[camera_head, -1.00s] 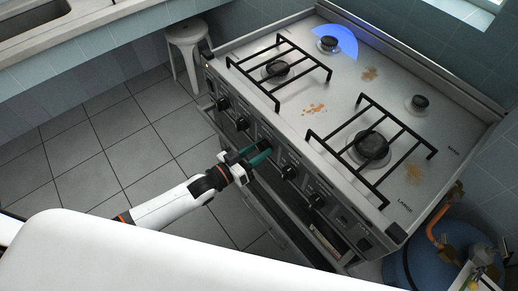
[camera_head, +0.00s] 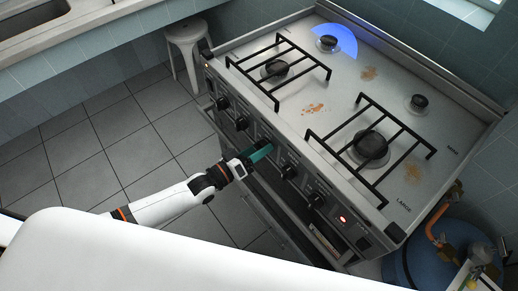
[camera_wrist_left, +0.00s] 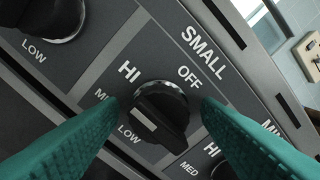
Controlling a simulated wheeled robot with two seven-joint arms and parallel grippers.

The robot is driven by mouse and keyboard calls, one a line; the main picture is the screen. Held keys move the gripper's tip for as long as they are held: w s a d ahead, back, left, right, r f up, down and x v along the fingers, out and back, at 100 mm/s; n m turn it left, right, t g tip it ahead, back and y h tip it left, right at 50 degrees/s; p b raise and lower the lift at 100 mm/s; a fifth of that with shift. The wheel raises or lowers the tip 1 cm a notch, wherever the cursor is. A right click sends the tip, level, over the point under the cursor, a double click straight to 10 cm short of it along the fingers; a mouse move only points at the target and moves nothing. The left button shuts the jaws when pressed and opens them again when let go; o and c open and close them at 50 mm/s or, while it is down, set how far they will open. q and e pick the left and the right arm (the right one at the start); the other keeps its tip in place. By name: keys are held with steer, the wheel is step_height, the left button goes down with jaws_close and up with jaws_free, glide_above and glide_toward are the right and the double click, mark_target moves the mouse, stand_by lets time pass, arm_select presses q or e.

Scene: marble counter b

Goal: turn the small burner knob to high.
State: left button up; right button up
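The small burner knob (camera_wrist_left: 160,112) is black and round with a raised grip bar and a white mark. It sits on the dark panel under the label SMALL, with OFF, HI, MED and LOW around it. The white mark faces the lower left, on the MED and LOW side. My left gripper (camera_head: 262,152) is at the stove's front panel in the head view and hides this knob there. In the left wrist view its green fingers (camera_wrist_left: 160,108) stand apart, one on each side of the knob, with small gaps visible. My right gripper is not in view.
The stove (camera_head: 345,80) has black grates and several burners; a blue sector surrounds the rear burner (camera_head: 329,42). Neighbouring knobs (camera_head: 289,171) flank the gripper closely. A red light (camera_head: 343,219) glows on the panel. A stool (camera_head: 186,40) and blue cylinder (camera_head: 440,262) stand beside the stove.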

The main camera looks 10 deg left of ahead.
arm_select(q)
steer(key=m, duration=0.3)
steer(key=shift+s+p, duration=0.1)
steer(key=shift+p, duration=0.2)
steer(key=m, duration=0.6)
steer(key=p+v, duration=0.2)
steer(key=v, duration=0.5)
steer(key=shift+a+f, duration=0.1)
